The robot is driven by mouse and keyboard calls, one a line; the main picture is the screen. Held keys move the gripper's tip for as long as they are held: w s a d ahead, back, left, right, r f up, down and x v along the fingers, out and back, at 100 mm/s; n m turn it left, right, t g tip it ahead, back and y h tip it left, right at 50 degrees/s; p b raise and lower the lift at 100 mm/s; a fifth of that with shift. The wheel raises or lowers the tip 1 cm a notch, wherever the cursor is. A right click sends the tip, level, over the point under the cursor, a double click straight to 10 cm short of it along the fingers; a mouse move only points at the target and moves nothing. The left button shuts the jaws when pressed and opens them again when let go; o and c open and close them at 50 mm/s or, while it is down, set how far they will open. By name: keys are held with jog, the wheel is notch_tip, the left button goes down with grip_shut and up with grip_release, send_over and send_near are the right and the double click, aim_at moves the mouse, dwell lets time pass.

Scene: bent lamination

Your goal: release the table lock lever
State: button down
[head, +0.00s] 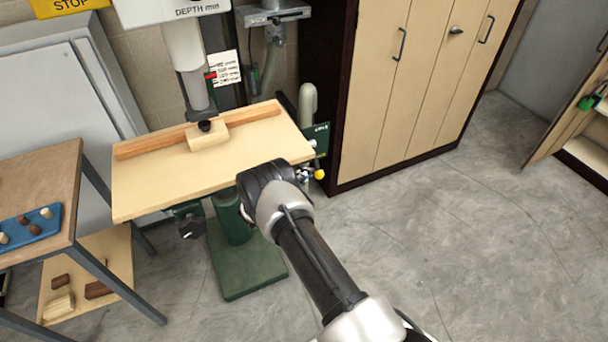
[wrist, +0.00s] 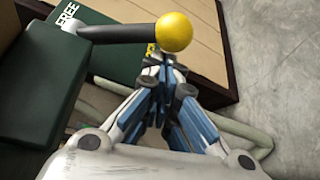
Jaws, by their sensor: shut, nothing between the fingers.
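The table lock lever shows in the wrist view as a dark bar (wrist: 118,34) with a yellow ball knob (wrist: 174,32). Its grey pivot end is at the left, beside a green plate (wrist: 112,57) lettered "FREE". In the head view, the yellow knob (head: 319,174) is at the right side of the drill press table (head: 150,190). My gripper (wrist: 167,72) is shut and empty, its fingertips just below the knob in the wrist view. I cannot tell whether they touch it. In the head view, my arm hides most of the lever.
A wooden fence and block (head: 208,136) lie on the drill table, under the spindle. A tan cabinet (head: 400,90) stands close behind and right. A workbench (head: 45,175) with a blue tray (head: 30,228) is at the left. The floor at the right is clear.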

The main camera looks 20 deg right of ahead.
jog(key=s+r+n+p, duration=0.1)
jog(key=s+r+n+g, duration=0.1)
jog(key=s, duration=0.1)
jog(key=shift+s+y+p, duration=0.15)
jog(key=shift+y+p, duration=0.2)
jog(key=shift+y, duration=0.05)
